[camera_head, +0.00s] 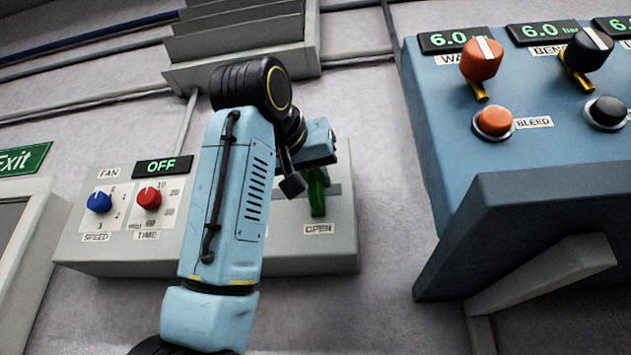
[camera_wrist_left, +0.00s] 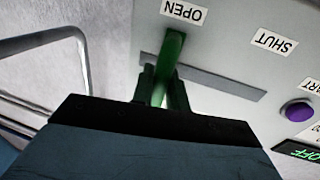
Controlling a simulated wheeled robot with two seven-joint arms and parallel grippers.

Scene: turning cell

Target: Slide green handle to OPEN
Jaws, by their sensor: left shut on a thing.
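The green handle (camera_head: 317,196) stands out from the grey control box at its right end, just above the OPEN label (camera_head: 318,229). In the left wrist view the green handle (camera_wrist_left: 168,62) is at the OPEN end of its slot (camera_wrist_left: 225,85), and the SHUT label (camera_wrist_left: 273,42) is at the other end. My left gripper (camera_head: 300,182) is shut on the green handle; its dark fingers (camera_wrist_left: 161,88) lie on both sides of it. My left arm hides the middle of the box in the head view. My right gripper is not in view.
The grey box (camera_head: 110,254) also carries a blue knob (camera_head: 99,202), a red knob (camera_head: 148,198) and an OFF display (camera_head: 163,166). A purple button (camera_wrist_left: 298,110) shows in the wrist view. A blue panel (camera_head: 450,130) with knobs juts out at right, apart from my gripper.

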